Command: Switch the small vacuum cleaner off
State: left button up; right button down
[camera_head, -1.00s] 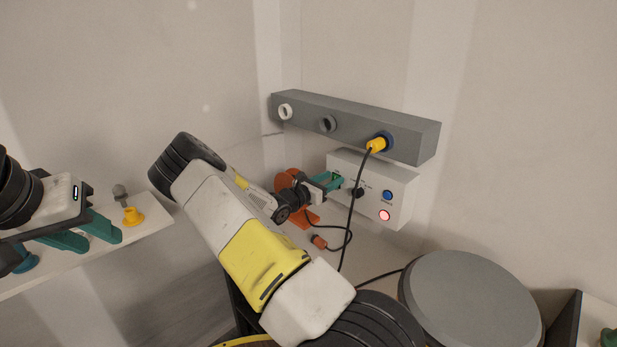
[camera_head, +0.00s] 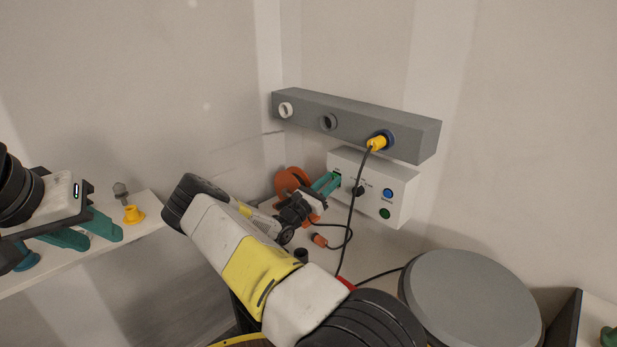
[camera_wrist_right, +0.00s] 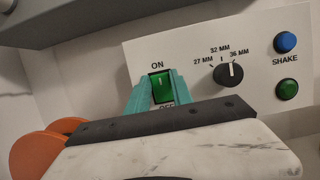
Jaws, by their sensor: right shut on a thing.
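A white control box (camera_head: 372,187) is fixed to the wall under a grey bar. In the right wrist view it carries a green rocker switch (camera_wrist_right: 161,86) marked ON above and OFF below; which side is pressed I cannot tell. My right gripper (camera_head: 331,182) is at the box's left end, its teal fingers shut on the switch, one on each side. On the box are a black dial (camera_wrist_right: 230,74), a blue button (camera_wrist_right: 285,42) and an unlit green button (camera_wrist_right: 287,89). My left gripper (camera_head: 93,233) is open and empty at the left. I cannot tell which thing is the small vacuum cleaner.
A yellow plug (camera_head: 376,144) with a black cord sits in the grey bar (camera_head: 300,108); the cord hangs in front of the box. A grey round lid (camera_head: 470,295) stands right. A yellow piece (camera_head: 134,215) is on the left shelf. An orange disc (camera_head: 287,180) is beside the right gripper.

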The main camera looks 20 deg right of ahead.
jog(key=c, duration=1.1)
grip_release()
jog(key=shift+a, duration=0.15)
jog(key=v, duration=0.7)
jog(key=shift+s+a+f, duration=0.15)
jog(key=shift+a, duration=0.1)
